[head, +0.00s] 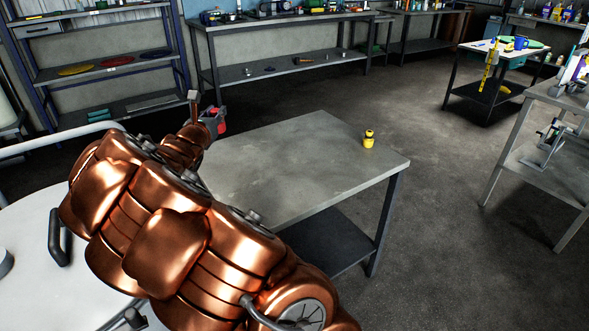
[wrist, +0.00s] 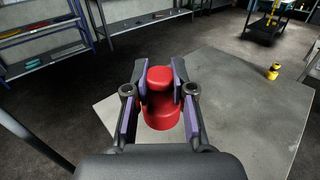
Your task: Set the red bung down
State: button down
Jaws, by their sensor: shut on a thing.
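The red bung (wrist: 161,110) is between the purple-padded fingers of my gripper (wrist: 161,82) in the wrist view. It has a narrow top and a wider lower part. My gripper is shut on it. In the head view the bung (head: 221,126) shows as a small red patch at my gripper (head: 208,112), near the far left edge of the grey table (head: 290,150). The table also shows in the wrist view (wrist: 235,105), below and right of the bung. I cannot tell how high the bung is above it.
A yellow and black object (head: 368,139) stands near the table's right side. A white round surface (head: 40,230) with a rail is at the left. Shelves and benches line the back. A grey metal bench (head: 560,160) stands at the right. Most of the tabletop is clear.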

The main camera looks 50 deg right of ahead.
jog(key=s+d+f+m+g+h+b, duration=0.1)
jog(key=s+d+f+g+b, duration=0.1)
jog(key=s+d+f+b, duration=0.3)
jog(key=s+d+f+m+g+h+b, duration=0.1)
jog(key=d+f+m+g+b, duration=0.15)
jog(key=d, duration=0.55)
jog(key=s+d+f+m+g+b, duration=0.1)
jog(key=s+d+f+g+b, duration=0.1)
jog(key=s+d+f+b, duration=0.25)
jog(key=shift+w+d+f+b, duration=0.2)
jog(key=shift+d+f+b, duration=0.1)
jog(key=shift+f, duration=1.3)
jog(key=shift+w+d+f+b, duration=0.25)
jog(key=shift+f+b, duration=0.05)
jog(key=shift+f, duration=1.35)
jog(key=shift+w+d+f+b, duration=0.2)
jog(key=shift+d+f+b, duration=0.1)
jog(key=shift+f, duration=1.3)
jog(key=shift+f, duration=0.2)
jog(key=c, duration=1)
grip_release()
jog(key=shift+r, duration=0.1)
jog(key=shift+a+r, duration=0.15)
jog(key=shift+a, duration=0.4)
jog(key=p, duration=0.1)
send_over(276, 187)
jog(key=shift+w, duration=0.1)
